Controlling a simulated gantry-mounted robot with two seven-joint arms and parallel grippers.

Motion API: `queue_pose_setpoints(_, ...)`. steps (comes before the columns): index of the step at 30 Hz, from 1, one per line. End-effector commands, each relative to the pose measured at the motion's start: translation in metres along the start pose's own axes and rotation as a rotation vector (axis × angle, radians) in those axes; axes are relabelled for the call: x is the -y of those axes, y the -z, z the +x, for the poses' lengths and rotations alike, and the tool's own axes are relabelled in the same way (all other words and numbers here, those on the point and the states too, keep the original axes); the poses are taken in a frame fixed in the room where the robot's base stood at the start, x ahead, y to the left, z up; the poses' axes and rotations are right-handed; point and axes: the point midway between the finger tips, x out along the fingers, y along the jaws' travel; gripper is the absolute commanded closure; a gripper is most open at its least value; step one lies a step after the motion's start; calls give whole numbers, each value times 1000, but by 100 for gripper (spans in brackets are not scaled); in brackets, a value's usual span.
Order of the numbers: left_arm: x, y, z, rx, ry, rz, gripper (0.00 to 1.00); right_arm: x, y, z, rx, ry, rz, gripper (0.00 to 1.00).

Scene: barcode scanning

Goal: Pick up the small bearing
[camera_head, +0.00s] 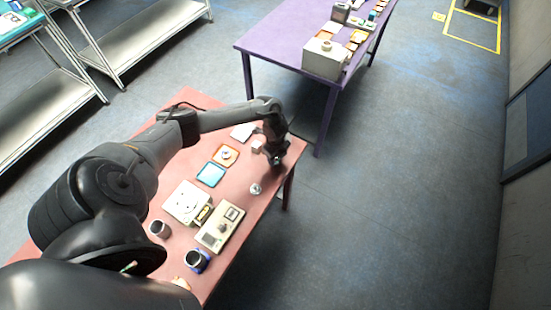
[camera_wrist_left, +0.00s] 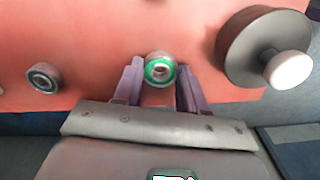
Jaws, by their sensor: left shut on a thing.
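The small bearing (camera_wrist_left: 160,69), a metal ring with a green face, sits between the two purple fingers of my left gripper (camera_wrist_left: 158,88) in the left wrist view. The fingers are shut on it, one on each side. In the head view my left gripper (camera_head: 276,160) is low at the right end of the red table (camera_head: 232,190), and the bearing in it is too small to make out clearly. A second, plain grey bearing (camera_wrist_left: 43,78) lies apart to the left in the wrist view. My right gripper is not in view.
A dark round piece with a pale knob (camera_wrist_left: 288,70) stands close right of the fingers in the wrist view. An orange tray (camera_head: 224,155), a blue tray (camera_head: 210,174), a white device (camera_head: 186,203) and a beige device (camera_head: 220,227) stand on the table.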

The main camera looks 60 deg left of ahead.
Motion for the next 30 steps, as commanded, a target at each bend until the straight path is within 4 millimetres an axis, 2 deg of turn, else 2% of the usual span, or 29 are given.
queue_pose_setpoints(5, 1, 0, -12, 0, 2, 0, 90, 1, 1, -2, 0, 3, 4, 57)
queue_pose_setpoints(11, 1, -1, -43, 1, 4, 2, 90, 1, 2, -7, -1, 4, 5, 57)
queue_pose_setpoints(21, -1, 71, -82, -3, 3, 5, 90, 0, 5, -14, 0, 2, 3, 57)
queue_pose_setpoints(24, -2, 87, -94, -2, 3, 4, 90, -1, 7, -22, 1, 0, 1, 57)
queue_pose_setpoints(30, -3, 108, -106, -1, 2, 1, 90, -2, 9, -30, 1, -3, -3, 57)
